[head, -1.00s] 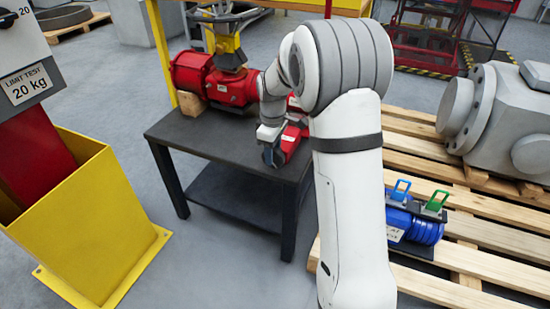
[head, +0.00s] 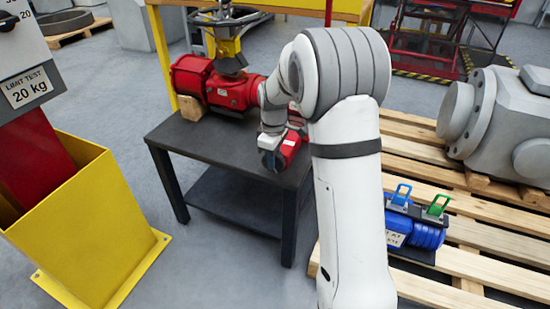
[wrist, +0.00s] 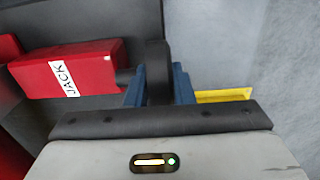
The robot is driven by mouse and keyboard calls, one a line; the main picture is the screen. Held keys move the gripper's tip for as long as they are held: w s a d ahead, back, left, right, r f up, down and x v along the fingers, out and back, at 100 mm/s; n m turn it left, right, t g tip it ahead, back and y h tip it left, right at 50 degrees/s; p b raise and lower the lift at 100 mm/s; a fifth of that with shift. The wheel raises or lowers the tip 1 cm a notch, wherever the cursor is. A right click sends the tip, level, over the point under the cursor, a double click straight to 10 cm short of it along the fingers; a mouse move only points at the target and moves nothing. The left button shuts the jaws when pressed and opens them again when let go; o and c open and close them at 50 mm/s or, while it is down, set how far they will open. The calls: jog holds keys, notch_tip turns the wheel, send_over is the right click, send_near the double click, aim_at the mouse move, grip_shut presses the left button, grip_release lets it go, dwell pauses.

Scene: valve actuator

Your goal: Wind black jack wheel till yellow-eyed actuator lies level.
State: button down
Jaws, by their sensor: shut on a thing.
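The red actuator (head: 232,92) lies on the dark table, with a yellow fitting (head: 228,46) above it. I cannot tell from this angle whether it is level. The red jack body (head: 290,146), labelled JACK in the wrist view (wrist: 92,73), lies near the table's right edge. The black jack wheel (wrist: 157,62) shows edge-on beside the jack body in the wrist view. My gripper (wrist: 158,88) is shut on the wheel, with a blue finger on each side. In the head view my gripper (head: 268,158) is partly hidden by my arm.
A wooden block (head: 191,107) sits under the actuator's left end. The dark table (head: 215,143) has bare top in front. A yellow bin (head: 105,225) stands at left. A pallet (head: 460,262) at right carries a blue device (head: 420,232) and grey machinery (head: 505,125).

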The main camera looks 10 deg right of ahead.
jog(key=shift+s+f, duration=0.1)
jog(key=shift+y+b, duration=0.3)
jog(key=shift+b, duration=0.1)
